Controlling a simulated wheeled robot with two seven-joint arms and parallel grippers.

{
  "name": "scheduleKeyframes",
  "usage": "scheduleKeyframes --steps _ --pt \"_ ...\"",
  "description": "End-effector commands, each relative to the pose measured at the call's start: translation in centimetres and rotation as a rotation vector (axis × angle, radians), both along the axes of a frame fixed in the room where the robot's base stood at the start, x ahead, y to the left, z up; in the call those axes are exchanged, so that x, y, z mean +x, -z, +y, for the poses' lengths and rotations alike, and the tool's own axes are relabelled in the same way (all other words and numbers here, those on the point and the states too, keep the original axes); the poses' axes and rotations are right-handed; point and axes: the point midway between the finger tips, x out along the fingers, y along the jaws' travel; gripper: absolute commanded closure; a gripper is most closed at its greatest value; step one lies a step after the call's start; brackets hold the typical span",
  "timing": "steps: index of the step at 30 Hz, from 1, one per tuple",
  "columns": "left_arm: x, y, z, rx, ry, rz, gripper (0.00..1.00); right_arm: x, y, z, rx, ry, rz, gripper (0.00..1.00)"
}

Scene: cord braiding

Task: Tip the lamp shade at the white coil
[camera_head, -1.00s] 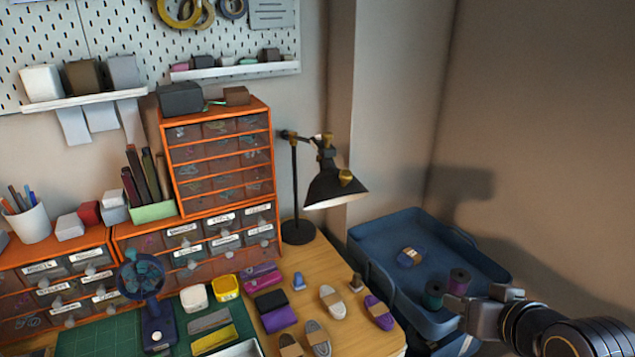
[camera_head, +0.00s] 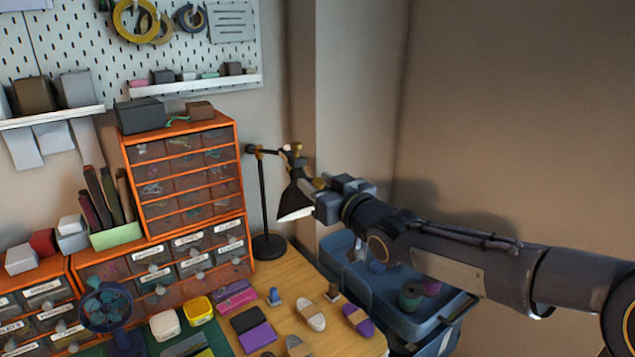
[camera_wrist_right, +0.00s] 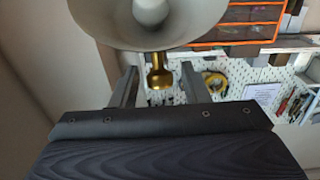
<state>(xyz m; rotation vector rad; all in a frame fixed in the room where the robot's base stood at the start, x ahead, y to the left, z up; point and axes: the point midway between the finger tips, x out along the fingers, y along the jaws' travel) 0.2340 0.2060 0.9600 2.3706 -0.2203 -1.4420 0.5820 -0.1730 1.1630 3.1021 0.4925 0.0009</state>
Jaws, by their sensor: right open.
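The black lamp shade (camera_head: 292,203) hangs from the desk lamp's jointed arm, its pale inside facing down. My right gripper (camera_head: 325,190) is at the shade's right side and hides part of it. In the right wrist view the shade's pale rim (camera_wrist_right: 150,38) fills the top, and a brass knob (camera_wrist_right: 160,77) shows between the open fingers (camera_wrist_right: 158,80). I cannot tell whether either finger touches the knob. The white coil (camera_head: 312,315) with a tan band lies on the desk below, near its right edge. My left gripper is not in view.
A purple coil (camera_head: 358,321) lies right of the white one, and a greyish coil (camera_head: 297,347) nearer. The lamp base (camera_head: 269,246) stands beside the orange drawer unit (camera_head: 185,170). A blue bin (camera_head: 338,246) with spools stands right of the desk, beneath my right arm.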

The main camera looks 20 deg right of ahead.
Motion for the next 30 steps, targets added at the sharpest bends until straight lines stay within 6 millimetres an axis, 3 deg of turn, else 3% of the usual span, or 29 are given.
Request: scheduleKeyframes --steps 10,19,30 --pt "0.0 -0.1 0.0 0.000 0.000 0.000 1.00 0.4 0.0 0.1 0.001 0.001 0.000 0.60" --pt "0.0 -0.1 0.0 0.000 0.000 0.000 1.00 0.4 0.0 0.2 0.001 0.000 0.001 0.99" --pt "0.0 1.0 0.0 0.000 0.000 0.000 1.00 0.4 0.5 0.1 0.003 0.000 -0.014 1.00"
